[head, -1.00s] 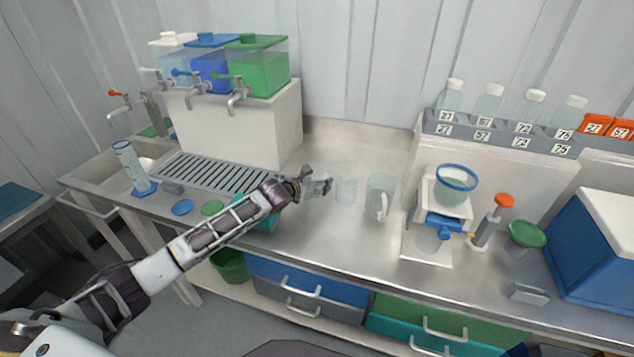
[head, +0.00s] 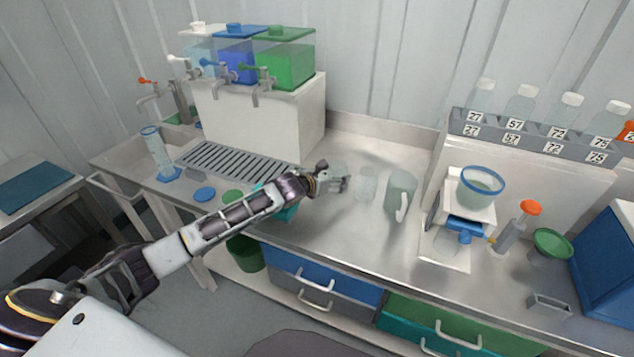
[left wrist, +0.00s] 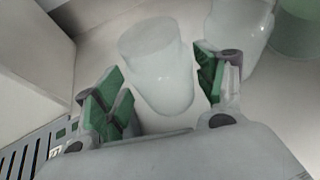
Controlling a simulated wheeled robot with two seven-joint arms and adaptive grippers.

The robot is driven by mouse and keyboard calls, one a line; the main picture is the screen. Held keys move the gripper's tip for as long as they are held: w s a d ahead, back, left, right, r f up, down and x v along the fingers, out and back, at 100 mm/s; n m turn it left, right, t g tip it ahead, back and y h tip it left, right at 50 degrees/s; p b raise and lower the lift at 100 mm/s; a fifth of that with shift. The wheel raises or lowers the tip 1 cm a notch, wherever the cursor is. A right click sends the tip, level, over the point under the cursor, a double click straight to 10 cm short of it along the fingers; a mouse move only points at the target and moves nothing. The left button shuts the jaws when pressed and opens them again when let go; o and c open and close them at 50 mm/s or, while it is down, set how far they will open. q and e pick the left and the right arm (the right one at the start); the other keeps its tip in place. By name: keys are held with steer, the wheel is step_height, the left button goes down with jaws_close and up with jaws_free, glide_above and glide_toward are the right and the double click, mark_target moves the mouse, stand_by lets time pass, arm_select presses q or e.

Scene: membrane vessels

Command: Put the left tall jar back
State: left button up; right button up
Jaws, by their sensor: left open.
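My left gripper (head: 335,184) is open over the steel counter, left of the clear vessels. In the left wrist view, a translucent pale tall jar (left wrist: 158,70) stands between and just beyond the spread green-padded fingers (left wrist: 160,88); a gap shows on the right, and contact on the left is unclear. In the head view the gripper partly hides this jar (head: 336,168). A second clear jar (head: 366,184) stands to its right, also in the left wrist view (left wrist: 240,38). My right gripper is not in view.
A clear jug (head: 400,192) with a white handle stands right of the jars. A filter stand (head: 462,210) is farther right. A drain grate (head: 240,165) and a white block (head: 262,118) with taps lie left and behind. The counter in front of the jars is clear.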

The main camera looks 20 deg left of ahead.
arm_select(q)
steer(key=v, duration=1)
stand_by(0.4)
steer(key=shift+d, duration=0.1)
stand_by(2.7)
